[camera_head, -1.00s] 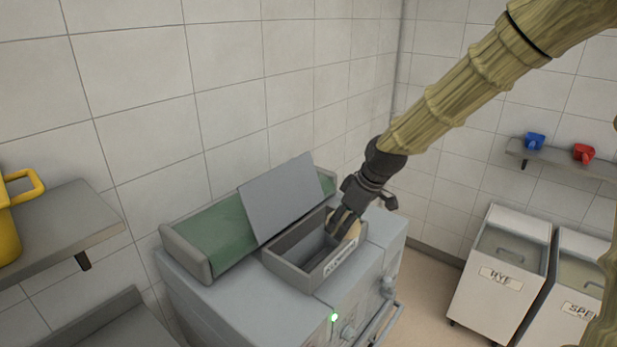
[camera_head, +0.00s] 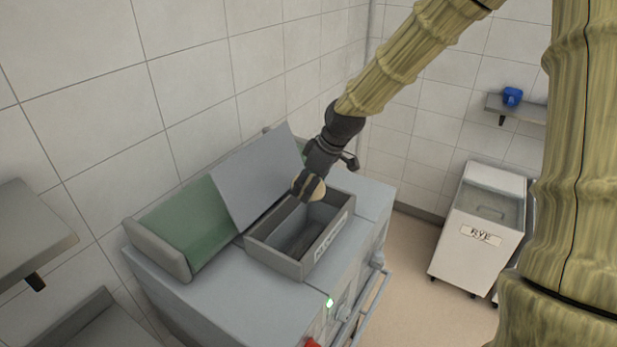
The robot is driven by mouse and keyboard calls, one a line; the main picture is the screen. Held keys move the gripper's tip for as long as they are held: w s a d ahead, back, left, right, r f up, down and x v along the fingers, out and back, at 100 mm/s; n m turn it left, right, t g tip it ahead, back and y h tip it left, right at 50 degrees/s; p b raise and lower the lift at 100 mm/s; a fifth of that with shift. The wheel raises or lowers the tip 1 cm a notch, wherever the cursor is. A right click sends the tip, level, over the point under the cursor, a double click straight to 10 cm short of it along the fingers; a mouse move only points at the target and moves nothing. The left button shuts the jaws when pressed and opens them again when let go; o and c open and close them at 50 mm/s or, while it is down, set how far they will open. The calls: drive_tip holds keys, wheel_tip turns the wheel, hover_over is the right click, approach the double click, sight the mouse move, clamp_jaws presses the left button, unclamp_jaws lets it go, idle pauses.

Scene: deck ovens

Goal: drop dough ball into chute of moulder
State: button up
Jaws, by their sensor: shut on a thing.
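The moulder (camera_head: 230,312) is a grey machine with a green belt (camera_head: 185,226) and a tilted grey plate (camera_head: 258,178) on top. Its chute (camera_head: 276,263) is an open rectangular grey box with a label on its front-right wall; its inside looks empty where it shows. My gripper (camera_head: 309,187) is shut on the pale dough ball (camera_head: 316,189), over the chute's far end beside the tilted plate. The fingers hide part of the ball. How high the ball hangs over the rim is hard to tell.
A green light (camera_head: 329,302) and a red knob (camera_head: 312,343) are on the moulder's front. A white RYE bin (camera_head: 480,232) stands at right, below a shelf with a blue scoop (camera_head: 512,96). A grey shelf (camera_head: 32,235) is at left. Open floor lies between moulder and bin.

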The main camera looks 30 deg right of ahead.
drive_tip(key=shift+s+f+b, duration=0.15)
drive_tip(key=shift+f+b, duration=0.55)
drive_tip(key=shift+f, duration=0.5)
drive_tip(key=o, duration=1.2)
drive_tip(key=shift+r, duration=0.1)
drive_tip(key=shift+v, duration=5.95)
drive_tip(key=shift+s, duration=0.1)
